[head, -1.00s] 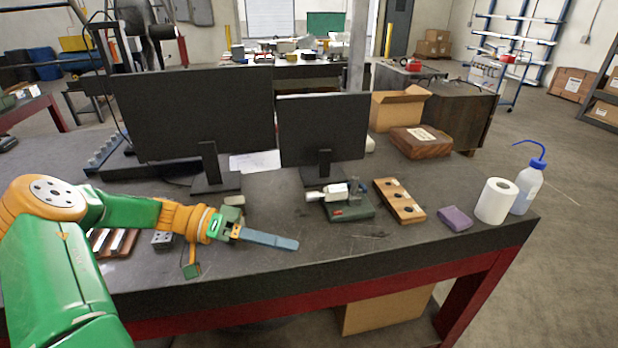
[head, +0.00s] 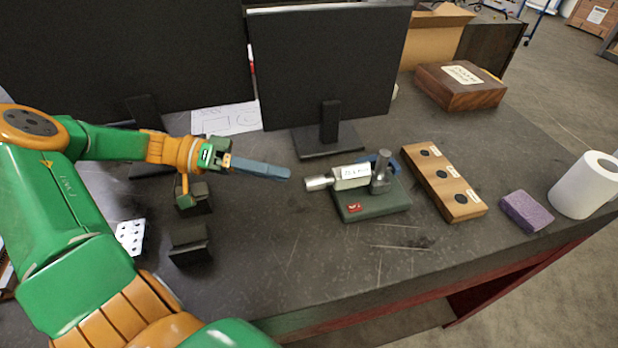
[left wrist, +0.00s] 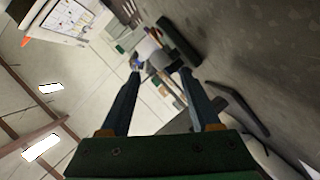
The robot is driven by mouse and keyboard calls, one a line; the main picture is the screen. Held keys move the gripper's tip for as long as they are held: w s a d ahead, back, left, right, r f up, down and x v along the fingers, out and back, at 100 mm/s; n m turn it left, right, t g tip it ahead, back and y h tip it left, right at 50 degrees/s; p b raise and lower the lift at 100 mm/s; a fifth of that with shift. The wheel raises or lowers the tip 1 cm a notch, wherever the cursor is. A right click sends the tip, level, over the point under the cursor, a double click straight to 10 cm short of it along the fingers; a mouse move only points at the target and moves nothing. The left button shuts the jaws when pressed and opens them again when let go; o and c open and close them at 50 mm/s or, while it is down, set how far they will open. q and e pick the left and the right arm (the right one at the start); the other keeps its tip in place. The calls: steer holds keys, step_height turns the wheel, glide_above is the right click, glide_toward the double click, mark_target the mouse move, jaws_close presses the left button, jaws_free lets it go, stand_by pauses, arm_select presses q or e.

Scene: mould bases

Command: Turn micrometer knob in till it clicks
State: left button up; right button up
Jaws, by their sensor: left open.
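A micrometer (head: 352,172) with a white label is clamped in a dark green stand (head: 372,208) on the workbench. Its silver knob (head: 318,183) points left. My left gripper (head: 286,173) comes in from the left with its long blue-grey fingers pointing at the knob. The fingertips look a short way left of the knob in the picture; the depth gap is hard to judge. In the left wrist view my left gripper (left wrist: 160,72) is open, with its fingers apart and nothing clearly between them. Small blurred items lie beyond the tips. My right gripper is not in view.
A wooden block with black discs (head: 444,183), a purple sponge (head: 526,211) and a paper roll (head: 585,186) lie to the right on the bench (head: 300,265). A monitor (head: 335,60) stands behind the micrometer. The bench in front of the stand is clear.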

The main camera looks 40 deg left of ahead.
mark_target(311, 183)
arm_select(q)
steer(key=shift+d+f, duration=0.2)
steer(key=shift+f, duration=0.05)
steer(key=b+x, duration=0.1)
steer(key=x, duration=0.5)
steer(key=shift+s, duration=0.1)
steer(key=shift+w+d, duration=0.3)
steer(key=shift+d, duration=0.1)
steer(key=shift+r, duration=0.1)
jaws_close()
